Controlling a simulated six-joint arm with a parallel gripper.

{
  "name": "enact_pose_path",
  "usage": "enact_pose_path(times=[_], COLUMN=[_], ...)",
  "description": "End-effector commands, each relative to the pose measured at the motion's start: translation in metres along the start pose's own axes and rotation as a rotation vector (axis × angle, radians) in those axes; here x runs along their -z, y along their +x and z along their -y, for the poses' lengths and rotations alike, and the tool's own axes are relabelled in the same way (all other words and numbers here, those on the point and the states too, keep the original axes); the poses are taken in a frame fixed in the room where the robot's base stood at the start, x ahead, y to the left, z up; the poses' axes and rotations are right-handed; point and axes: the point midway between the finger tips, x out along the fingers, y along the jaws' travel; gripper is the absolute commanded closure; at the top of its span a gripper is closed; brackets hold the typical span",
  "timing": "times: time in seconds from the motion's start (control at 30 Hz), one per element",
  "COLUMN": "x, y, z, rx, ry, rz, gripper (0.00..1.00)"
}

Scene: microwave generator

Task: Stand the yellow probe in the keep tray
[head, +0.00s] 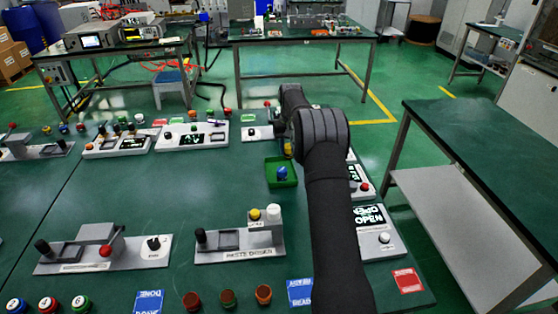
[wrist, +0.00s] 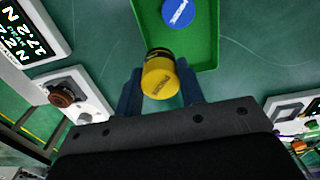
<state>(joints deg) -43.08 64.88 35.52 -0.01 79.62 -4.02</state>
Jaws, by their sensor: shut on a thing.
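My gripper (wrist: 160,90) is shut on the yellow probe (wrist: 161,76), a short cylinder with a dark band and lettering on its end. A small yellow part of the probe (head: 287,148) shows beside my arm in the head view. The green tray (head: 283,183), which I take as the keep tray, has a low rim. In the wrist view, the probe overlaps the near end of the tray (wrist: 207,35); I cannot tell its height above it. A blue probe (wrist: 178,12) is in the tray and also shows in the head view (head: 282,173).
A grey fixture (head: 240,240) with a yellow and a white knob stands in front. White control panels (head: 192,136) line the back left. Bare green table lies left of the tray.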

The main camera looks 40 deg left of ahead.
Motion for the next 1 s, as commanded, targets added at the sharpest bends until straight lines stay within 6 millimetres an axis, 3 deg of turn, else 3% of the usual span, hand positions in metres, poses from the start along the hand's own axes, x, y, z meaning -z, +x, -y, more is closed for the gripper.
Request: enact_pose_path(times=[0.1, 0.3, 0.47, 0.67, 1.0], x=[0.013, 0.023, 0.023, 0.023, 0.023], y=[0.015, 0.025, 0.036, 0.063, 0.067], z=[0.020, 0.034, 0.035, 0.035, 0.035], rx=[0.000, 0.000, 0.000, 0.000, 0.000], ry=[-0.002, 0.001, 0.002, 0.001, 0.001], rz=[-0.001, -0.001, 0.000, 0.000, -0.001], gripper=[0.96, 0.96, 0.96, 0.96, 0.96])
